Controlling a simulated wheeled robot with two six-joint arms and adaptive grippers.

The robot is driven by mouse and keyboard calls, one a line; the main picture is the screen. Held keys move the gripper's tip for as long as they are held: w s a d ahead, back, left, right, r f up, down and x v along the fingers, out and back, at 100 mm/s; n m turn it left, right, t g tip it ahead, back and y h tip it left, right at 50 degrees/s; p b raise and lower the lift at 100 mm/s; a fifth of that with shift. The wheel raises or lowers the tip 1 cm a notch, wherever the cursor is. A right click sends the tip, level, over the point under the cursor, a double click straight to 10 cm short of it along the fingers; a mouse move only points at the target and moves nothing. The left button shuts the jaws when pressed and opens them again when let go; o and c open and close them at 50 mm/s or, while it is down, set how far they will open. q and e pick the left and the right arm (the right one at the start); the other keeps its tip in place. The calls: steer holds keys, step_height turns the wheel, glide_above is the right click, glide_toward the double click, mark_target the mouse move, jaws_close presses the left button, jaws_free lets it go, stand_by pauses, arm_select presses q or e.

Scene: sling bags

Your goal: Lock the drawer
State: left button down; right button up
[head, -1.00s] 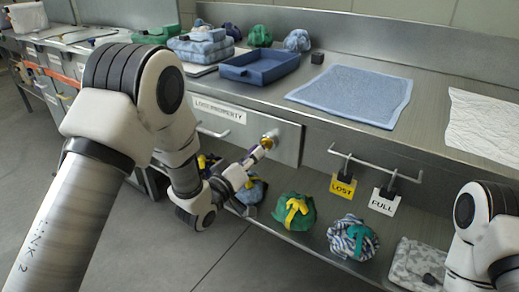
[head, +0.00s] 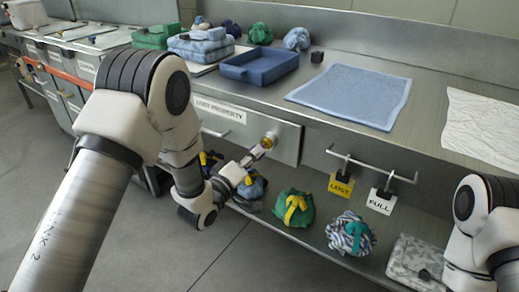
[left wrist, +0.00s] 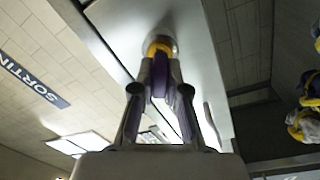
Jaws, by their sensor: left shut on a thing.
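The drawer front (head: 287,145) is grey metal, under the worktop, with a "LOST PROPERTY" label and a bar handle (head: 216,132). It looks closed. A round yellow lock piece (head: 269,140) sits at the right part of the front. My left gripper (head: 262,148) reaches it from the lower left. In the left wrist view, the fingers (left wrist: 160,75) with purple inner faces are shut on the yellow piece (left wrist: 160,47) against the drawer front. Its gripped part is hidden between the fingers. My right gripper is out of view; only its arm shows at right.
A blue tray (head: 260,67), folded cloths (head: 200,46) and a blue mat (head: 350,95) lie on the worktop. Several bundled bags, one green (head: 293,208), sit on the shelf below. "LOST" (head: 341,186) and "FULL" (head: 380,201) tags hang from a rail.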

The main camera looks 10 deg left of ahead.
arm_select(q)
steer(key=shift+r+n+p, duration=0.15)
steer(key=shift+n+p, duration=0.55)
steer(key=shift+n, duration=0.9)
steer(key=shift+n+p, duration=0.7)
steer(key=shift+n, duration=0.1)
steer(key=c, duration=1.5)
jaws_free()
steer(key=shift+n, duration=0.3)
steer(key=shift+c, duration=0.2)
steer(key=o, duration=1.1)
